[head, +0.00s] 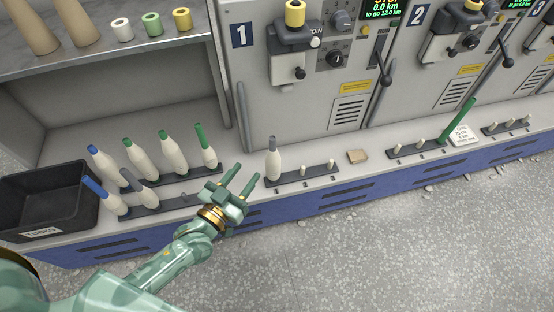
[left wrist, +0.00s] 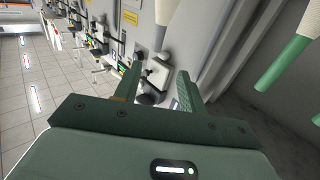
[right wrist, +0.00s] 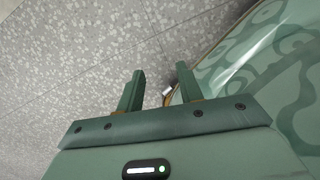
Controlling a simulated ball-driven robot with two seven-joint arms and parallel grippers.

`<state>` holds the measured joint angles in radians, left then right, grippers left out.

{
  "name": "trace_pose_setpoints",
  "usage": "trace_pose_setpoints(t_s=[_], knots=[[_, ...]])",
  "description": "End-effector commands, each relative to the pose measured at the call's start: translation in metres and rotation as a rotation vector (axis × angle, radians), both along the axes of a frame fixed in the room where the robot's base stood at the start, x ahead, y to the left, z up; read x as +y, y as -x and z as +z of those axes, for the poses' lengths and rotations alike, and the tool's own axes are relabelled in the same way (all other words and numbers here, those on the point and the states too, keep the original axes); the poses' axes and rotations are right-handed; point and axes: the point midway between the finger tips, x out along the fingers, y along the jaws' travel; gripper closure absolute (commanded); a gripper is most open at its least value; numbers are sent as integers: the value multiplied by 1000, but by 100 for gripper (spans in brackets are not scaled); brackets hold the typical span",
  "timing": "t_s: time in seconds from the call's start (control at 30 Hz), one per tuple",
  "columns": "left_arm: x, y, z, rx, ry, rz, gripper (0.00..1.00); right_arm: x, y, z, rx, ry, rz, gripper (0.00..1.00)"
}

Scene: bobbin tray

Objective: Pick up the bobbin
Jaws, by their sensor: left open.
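A cream bobbin with a grey tip (head: 274,162) stands upright on the left end of a dark peg rail below machine 1. My left gripper (head: 246,174) is open and empty, just left of this bobbin and apart from it. In the left wrist view the open fingers (left wrist: 160,72) have nothing between them up close. A cream bobbin part (left wrist: 168,10) shows beyond them at the top, and a green-tipped bobbin (left wrist: 285,78) at the right. My right gripper (right wrist: 160,72) shows only in the right wrist view, open over speckled floor.
Several blue-, green- and grey-tipped bobbins (head: 173,154) stand on dark rails at the left. A black tubes bin (head: 42,230) stands beside them. A small tan block (head: 357,157) and a green tube (head: 460,118) are farther right.

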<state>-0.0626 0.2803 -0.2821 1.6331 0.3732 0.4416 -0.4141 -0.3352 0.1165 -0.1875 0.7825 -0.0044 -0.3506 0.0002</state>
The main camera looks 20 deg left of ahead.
Motion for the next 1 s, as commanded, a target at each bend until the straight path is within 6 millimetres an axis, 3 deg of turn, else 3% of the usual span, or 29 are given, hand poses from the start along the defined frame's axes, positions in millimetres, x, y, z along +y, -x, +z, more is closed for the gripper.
trace_pose_setpoints(t_s=[0.23, 0.5, 0.83, 1.0], knots=[[-12, -59, -5, 3, 1, 0, 59, -11, -3, -15, 25, 19, 41, 64], [-17, -82, -2, 3, 0, -1, 59, -15, -10, -17, 26, 28, 63, 64], [-28, -115, -4, 4, 1, 0, 59, -8, -78, -11, -24, 50, 151, 64], [-30, -127, -1, 3, 0, 0, 59, -6, -101, -3, -41, 65, 179, 64]])
